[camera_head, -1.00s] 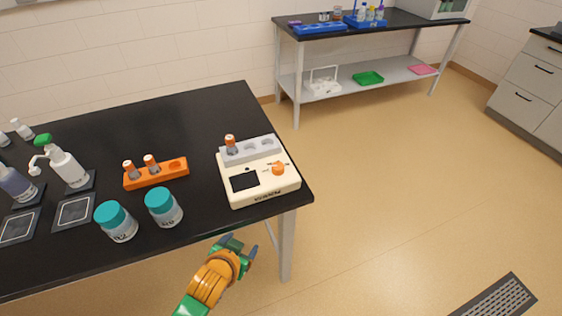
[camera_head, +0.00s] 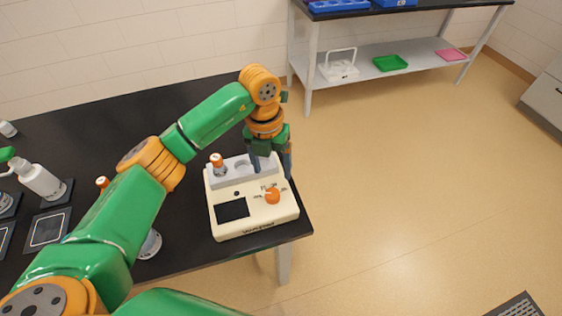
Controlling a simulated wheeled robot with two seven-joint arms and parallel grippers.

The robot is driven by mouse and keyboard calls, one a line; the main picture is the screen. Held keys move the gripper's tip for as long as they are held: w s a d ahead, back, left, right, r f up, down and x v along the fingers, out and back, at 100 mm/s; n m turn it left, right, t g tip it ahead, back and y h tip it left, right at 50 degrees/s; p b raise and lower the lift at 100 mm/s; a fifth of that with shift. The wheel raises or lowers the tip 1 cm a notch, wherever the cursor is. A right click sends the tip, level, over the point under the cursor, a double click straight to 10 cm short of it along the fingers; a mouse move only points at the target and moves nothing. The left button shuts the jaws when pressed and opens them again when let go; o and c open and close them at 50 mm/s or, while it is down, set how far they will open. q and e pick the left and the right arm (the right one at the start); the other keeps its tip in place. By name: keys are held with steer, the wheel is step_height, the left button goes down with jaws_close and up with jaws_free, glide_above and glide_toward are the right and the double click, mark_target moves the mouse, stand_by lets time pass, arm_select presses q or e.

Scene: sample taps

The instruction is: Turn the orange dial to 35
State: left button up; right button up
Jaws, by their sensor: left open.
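The orange dial (camera_head: 272,196) sits on the right side of the top of a cream device (camera_head: 228,191) near the table's right corner. The marks around the dial are too small to read. The device has a dark screen (camera_head: 232,210) left of the dial and a grey rack (camera_head: 231,176) at its back holding an orange-capped vial (camera_head: 217,164). My left gripper (camera_head: 273,170) is open, fingers pointing down, above the back right of the device, just behind the dial. It appears apart from the dial. My right gripper is not in view.
A shelf bench (camera_head: 375,78) stands at the back right.

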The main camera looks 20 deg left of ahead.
mark_target(272, 192)
arm_select(q)
steer(key=shift+s+d+f+p, duration=0.1)
steer(key=shift+s+f+p, duration=0.25)
steer(key=shift+f, duration=0.2)
steer(key=shift+s+d+f+p, duration=0.1)
steer(key=shift+s+f+p, duration=0.2)
steer(key=shift+f, duration=0.25)
steer(key=s+f, duration=0.1)
steer(key=s, duration=0.2)
steer(key=shift+d+f+p, duration=0.2)
steer(key=shift+f+p, duration=0.1)
steer(key=shift+f, duration=0.1)
steer(key=shift+a+f, duration=0.1)
steer(key=shift+f, duration=0.3)
steer(key=shift+w+f, duration=0.5)
steer(key=shift+w, duration=0.2)
steer(key=shift+w+f, duration=0.1)
steer(key=shift+w, duration=0.1)
steer(key=shift+c, duration=0.3)
steer(key=c, duration=0.4)
steer(key=shift+s, duration=0.2)
jaws_close()
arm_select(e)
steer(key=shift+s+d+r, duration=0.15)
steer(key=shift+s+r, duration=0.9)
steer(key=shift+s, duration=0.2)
